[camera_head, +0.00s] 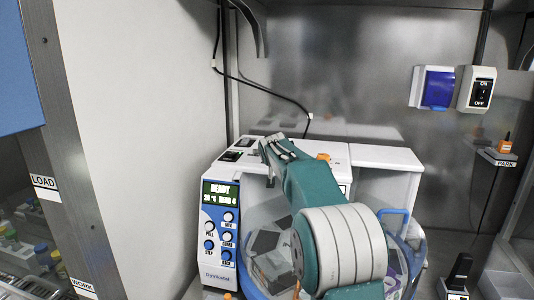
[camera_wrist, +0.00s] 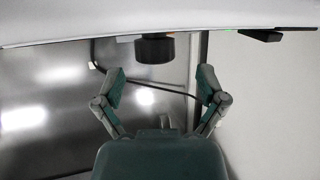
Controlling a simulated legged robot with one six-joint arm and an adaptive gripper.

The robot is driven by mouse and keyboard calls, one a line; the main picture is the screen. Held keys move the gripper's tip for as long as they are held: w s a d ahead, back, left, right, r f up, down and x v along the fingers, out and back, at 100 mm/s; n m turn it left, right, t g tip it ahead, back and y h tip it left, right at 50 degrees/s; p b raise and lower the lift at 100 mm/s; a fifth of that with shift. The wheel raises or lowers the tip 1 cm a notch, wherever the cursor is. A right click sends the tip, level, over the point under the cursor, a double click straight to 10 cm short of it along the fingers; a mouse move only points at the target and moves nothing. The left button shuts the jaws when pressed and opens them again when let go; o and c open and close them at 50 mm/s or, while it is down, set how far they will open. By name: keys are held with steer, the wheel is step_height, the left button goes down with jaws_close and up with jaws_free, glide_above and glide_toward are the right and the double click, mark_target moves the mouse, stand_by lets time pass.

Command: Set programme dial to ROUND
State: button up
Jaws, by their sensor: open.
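A white and blue machine (camera_head: 225,172) stands at the back, with a control panel (camera_head: 221,235) of white and blue knobs on its left front. Its green display (camera_head: 220,192) reads READY, with a smaller line that is hard to read. In the wrist view, a black cylindrical knob (camera_wrist: 155,49) sticks out from a white surface; I cannot tell for sure that it is the programme dial. My gripper (camera_wrist: 160,84) is open and empty, its fingers spread on either side below the knob, apart from it. My arm hides much of the machine's middle in the head view.
A clear bowl with a blue rim (camera_head: 414,240) is partly behind my arm. A blue-covered socket (camera_head: 434,88) and an ON/OFF switch (camera_head: 478,90) are on the back wall. A post labelled LOAD (camera_head: 44,183) stands at left. Black cables (camera_head: 262,87) run along the wall.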

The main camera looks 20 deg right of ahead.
steer(key=shift+d+x, duration=0.15)
steer(key=shift+x, duration=0.95)
steer(key=shift+d+x, duration=0.1)
steer(key=shift+x, duration=0.95)
steer(key=shift+s, duration=0.1)
steer(key=shift+a, duration=0.1)
steer(key=c, duration=1.2)
